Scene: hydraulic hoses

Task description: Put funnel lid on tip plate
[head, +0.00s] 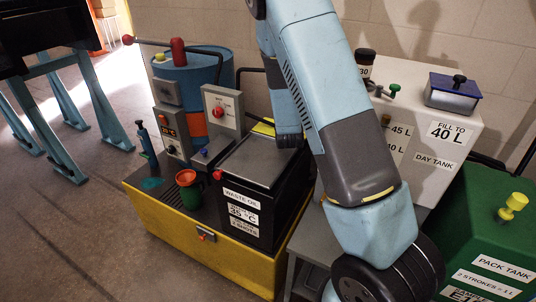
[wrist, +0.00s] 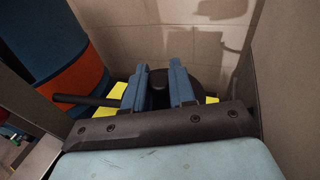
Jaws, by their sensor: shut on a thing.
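In the wrist view, my gripper (wrist: 158,92) has its two blue fingers on either side of a dark rounded knob (wrist: 158,77). A dark round disc, which looks like the funnel lid (wrist: 205,78), shows behind and beside the fingers. A black bar (wrist: 82,100) sticks out to the left of the fingers. Yellow surfaces (wrist: 114,92) show below and beside the disc; I cannot tell if they are the tip plate, or whether the disc touches them. In the head view my gripper is mostly hidden behind the black waste oil tank (head: 262,170).
A blue and orange drum (head: 205,72) stands left of the gripper. A white day tank (head: 435,125) and green pack tank (head: 485,220) are right.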

